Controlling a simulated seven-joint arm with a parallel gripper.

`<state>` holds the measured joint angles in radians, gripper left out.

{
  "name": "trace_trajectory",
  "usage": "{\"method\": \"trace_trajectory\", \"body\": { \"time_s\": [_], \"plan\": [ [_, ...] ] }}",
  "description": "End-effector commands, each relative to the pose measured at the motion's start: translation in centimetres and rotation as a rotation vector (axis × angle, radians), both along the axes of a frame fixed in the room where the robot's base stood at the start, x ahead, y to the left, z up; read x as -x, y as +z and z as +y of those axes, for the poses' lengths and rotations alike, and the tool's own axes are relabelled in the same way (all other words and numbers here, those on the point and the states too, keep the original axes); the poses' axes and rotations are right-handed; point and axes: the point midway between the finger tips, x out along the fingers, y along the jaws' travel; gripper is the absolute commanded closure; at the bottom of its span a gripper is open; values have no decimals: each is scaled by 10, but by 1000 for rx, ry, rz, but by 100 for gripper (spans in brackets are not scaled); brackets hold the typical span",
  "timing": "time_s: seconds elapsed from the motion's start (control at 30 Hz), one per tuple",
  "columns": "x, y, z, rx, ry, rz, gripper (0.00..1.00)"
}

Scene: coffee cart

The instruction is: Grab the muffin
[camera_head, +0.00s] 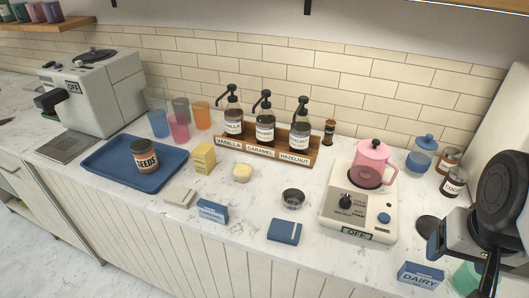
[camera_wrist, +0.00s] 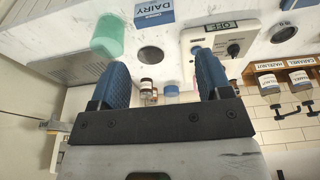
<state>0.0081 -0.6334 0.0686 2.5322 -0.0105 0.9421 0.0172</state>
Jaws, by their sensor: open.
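A small pale-yellow round item that looks like the muffin (camera_head: 242,173) sits on the counter in the head view, right of a yellow block. My gripper (camera_wrist: 162,60) is open and empty in the wrist view, its two blue fingers apart. In the head view my gripper (camera_head: 436,243) is at the far right, above the counter near the dairy box and well to the right of the muffin. My own arm hides part of that corner. The muffin does not show in the wrist view.
A syrup rack (camera_head: 262,156) is behind the muffin. A blue tray (camera_head: 108,180) with a seeds jar is left. A caramel box (camera_head: 212,211) is in front.

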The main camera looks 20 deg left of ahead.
Motion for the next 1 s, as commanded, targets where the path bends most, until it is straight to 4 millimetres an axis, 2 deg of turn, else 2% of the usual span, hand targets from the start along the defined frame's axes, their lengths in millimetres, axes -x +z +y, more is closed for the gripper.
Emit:
{"method": "trace_trajectory", "body": {
  "time_s": [0.27,0.47,0.67,1.0],
  "plan": [
    [-1,0,2,-8,-1,1,29],
    [-12,-4,20,-83,-24,14,29],
    [-36,-12,61,-254,-86,49,29],
    [-87,-27,156,-608,-273,166,29]
  ]
}}
